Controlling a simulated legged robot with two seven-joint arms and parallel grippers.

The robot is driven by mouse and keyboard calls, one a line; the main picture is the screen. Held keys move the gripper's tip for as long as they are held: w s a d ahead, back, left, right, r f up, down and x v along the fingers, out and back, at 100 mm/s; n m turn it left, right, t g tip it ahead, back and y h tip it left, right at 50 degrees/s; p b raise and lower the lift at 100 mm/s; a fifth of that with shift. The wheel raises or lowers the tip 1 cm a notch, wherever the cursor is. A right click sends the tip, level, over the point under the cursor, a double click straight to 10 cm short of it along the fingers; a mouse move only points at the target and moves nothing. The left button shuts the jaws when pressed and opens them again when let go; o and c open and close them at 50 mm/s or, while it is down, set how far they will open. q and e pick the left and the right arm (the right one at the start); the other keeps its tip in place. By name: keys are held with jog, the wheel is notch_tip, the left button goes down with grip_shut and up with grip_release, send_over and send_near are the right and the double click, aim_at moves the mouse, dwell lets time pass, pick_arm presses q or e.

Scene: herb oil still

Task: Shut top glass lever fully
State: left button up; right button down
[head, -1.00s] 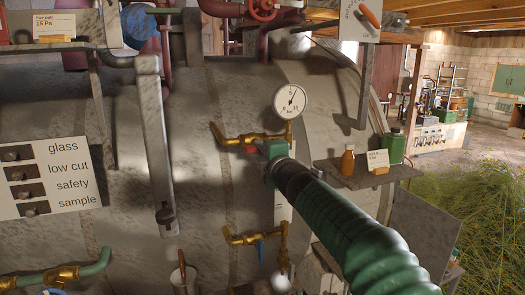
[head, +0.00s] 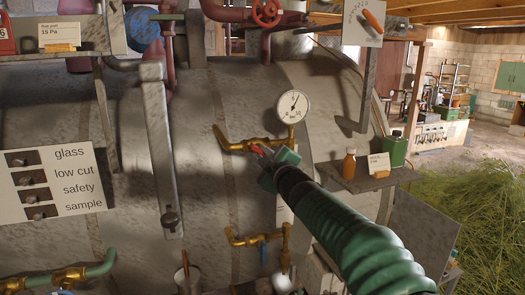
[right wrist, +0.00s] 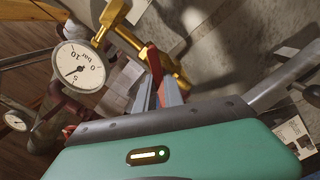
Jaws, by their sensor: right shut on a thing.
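The upper brass valve (head: 240,143) sits on the vessel's front, below the round gauge (head: 294,106). Its red lever (head: 257,150) shows just in front of the pipe, partly hidden by my right gripper (head: 266,154). In the right wrist view the red lever (right wrist: 155,65) runs between the two grey fingers of my right gripper (right wrist: 168,93), which are shut on it. The brass pipe (right wrist: 163,62) stands behind the fingers. How far the lever is turned is hard to tell. My left gripper is not in view.
A lower brass valve with a blue lever (head: 262,250) lies below. A small shelf (head: 345,182) to the right carries an orange bottle (head: 349,165) and a green bottle (head: 394,149). A grey upright bar (head: 160,150) stands to the left. A label board (head: 50,180) hangs further left.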

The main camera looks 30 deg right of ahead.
jog(key=m+p, duration=0.2)
jog(key=m, duration=0.1)
jog(key=m+p, duration=0.1)
jog(key=m, duration=0.3)
jog(key=f+m+p, duration=0.1)
jog(key=m+p, duration=0.1)
jog(key=m, duration=0.2)
jog(key=shift+d+p, duration=0.25)
jog(key=shift+p, duration=0.05)
dwell(0.4)
jog(key=c, duration=1.6)
grip_release()
jog(key=shift+o, duration=0.7)
jog(key=shift+w, duration=0.2)
jog(key=shift+s+r, duration=0.15)
